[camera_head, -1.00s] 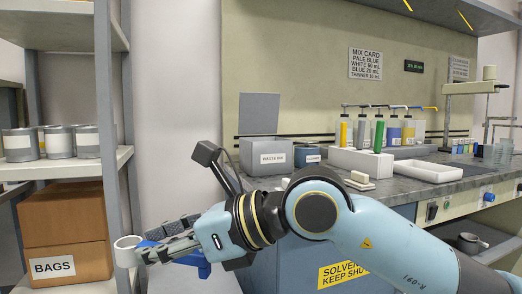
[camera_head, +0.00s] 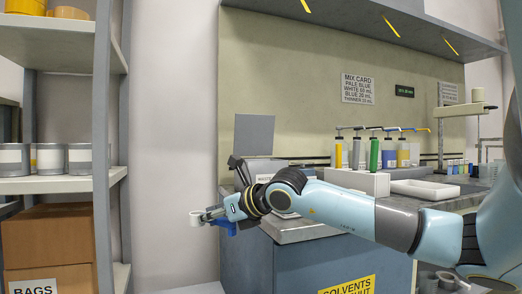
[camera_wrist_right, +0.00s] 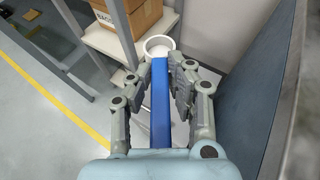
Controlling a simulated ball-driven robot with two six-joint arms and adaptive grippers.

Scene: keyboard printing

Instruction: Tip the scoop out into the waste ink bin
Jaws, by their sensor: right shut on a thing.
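My right gripper (camera_head: 214,214) is shut on the blue handle (camera_head: 225,226) of a scoop, left of the bench. The scoop's white cup (camera_head: 197,218) sticks out past the fingertips. In the right wrist view the blue handle (camera_wrist_right: 160,105) runs between the fingers (camera_wrist_right: 164,78), and the round white cup (camera_wrist_right: 158,45) lies beyond them. I cannot tell what is in the cup. The grey waste ink bin (camera_head: 265,165) stands on the bench's left end, its lid raised. My right wrist and arm hide part of its front. My left gripper is not in view.
A shelf unit (camera_head: 102,140) with cans and boxes stands at the left. A blue solvents cabinet (camera_head: 300,270) is below the bench. Behind my arm are a white pump-bottle rack (camera_head: 357,181) and a white tray (camera_head: 424,189). Open floor lies under the scoop.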

